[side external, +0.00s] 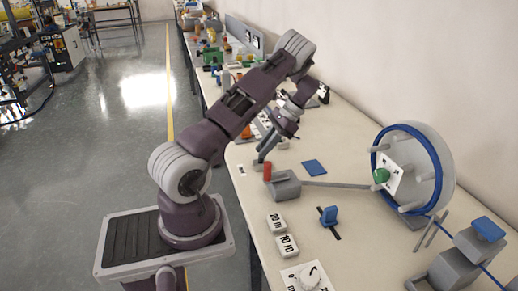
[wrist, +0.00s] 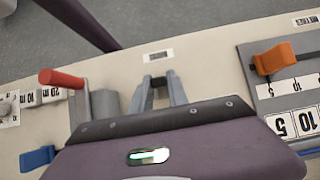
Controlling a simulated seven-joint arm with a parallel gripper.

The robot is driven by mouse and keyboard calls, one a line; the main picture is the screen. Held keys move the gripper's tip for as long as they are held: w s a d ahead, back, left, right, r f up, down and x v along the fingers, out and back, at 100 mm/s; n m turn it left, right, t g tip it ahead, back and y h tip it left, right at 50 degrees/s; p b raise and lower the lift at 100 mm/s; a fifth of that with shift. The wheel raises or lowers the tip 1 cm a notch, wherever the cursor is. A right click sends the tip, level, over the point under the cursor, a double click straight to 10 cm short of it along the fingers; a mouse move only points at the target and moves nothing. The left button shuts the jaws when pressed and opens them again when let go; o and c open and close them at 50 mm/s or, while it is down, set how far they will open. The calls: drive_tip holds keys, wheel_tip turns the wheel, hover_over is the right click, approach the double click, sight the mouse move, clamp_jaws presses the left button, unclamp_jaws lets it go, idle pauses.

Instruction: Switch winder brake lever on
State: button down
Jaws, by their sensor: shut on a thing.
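The brake lever has a red handle (side external: 267,171), which stands upright at a grey block (side external: 286,186). In the wrist view the red handle (wrist: 62,78) lies left of my fingers, on a grey arm beside the grey block (wrist: 104,105). A thin grey bar (side external: 335,185) runs from the block toward the winder's round grey drum with a blue rim (side external: 443,170). My gripper (side external: 258,163) is just beside the red handle, apart from it in the wrist view. Its fingers (wrist: 158,83) are close together on a small dark piece that I cannot identify.
A blue slider (side external: 329,215) and white number blocks (side external: 277,221) stand nearer the camera. A blue square (side external: 314,167) lies flat on the table. In the wrist view a panel with an orange knob (wrist: 274,60) is at right.

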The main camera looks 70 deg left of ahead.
drive_tip(key=shift+w+f+g, duration=0.35)
drive_tip(key=shift+w+g, duration=0.25)
drive_tip(key=shift+g, duration=0.55)
drive_tip(key=shift+w+f+g, duration=0.3)
drive_tip(key=shift+w+g, duration=0.25)
drive_tip(key=shift+g, duration=0.6)
drive_tip(key=shift+w, duration=0.1)
drive_tip(key=c, duration=1.3)
unclamp_jaws()
drive_tip(key=shift+r, duration=0.15)
